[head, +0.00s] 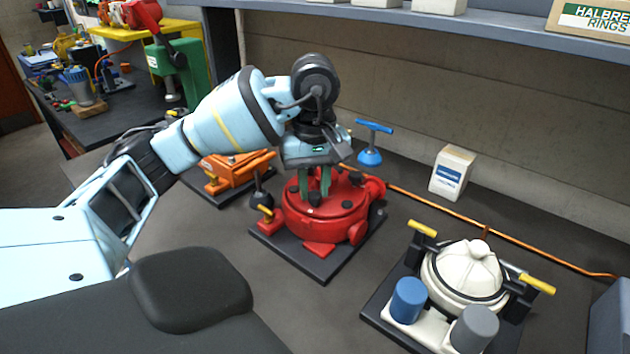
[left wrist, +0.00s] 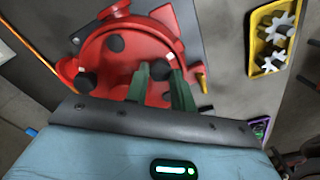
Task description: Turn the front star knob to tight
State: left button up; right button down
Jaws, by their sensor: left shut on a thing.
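A red round motor housing (head: 325,212) stands on a dark base plate, with several black knobs on its top; it also shows in the left wrist view (left wrist: 120,58). My left gripper (head: 314,188) comes down on its top from above. Its green fingers (left wrist: 161,76) are shut on a dark knob on the housing, mostly hidden between them. Other black knobs (left wrist: 115,43) sit beside the fingers, apart from them. The knob's star shape and any tight mark cannot be made out. My right gripper is in neither view.
An orange clamp (head: 235,168) stands to the left and a blue T-handle (head: 371,145) behind. A white box (head: 453,172) and a cream-lidded unit (head: 463,275) stand to the right. A yellow tray (left wrist: 251,45) holds white star-shaped parts. An orange cable runs along the wall.

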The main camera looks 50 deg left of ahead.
aim_at(314, 195)
pick_arm(q)
jog(key=shift+w+r, duration=0.1)
jog(key=shift+r, duration=0.2)
jog(key=o, duration=0.6)
jog(key=shift+c, duration=0.2)
jog(key=shift+o, duration=0.7)
jog(key=shift+f, duration=0.15)
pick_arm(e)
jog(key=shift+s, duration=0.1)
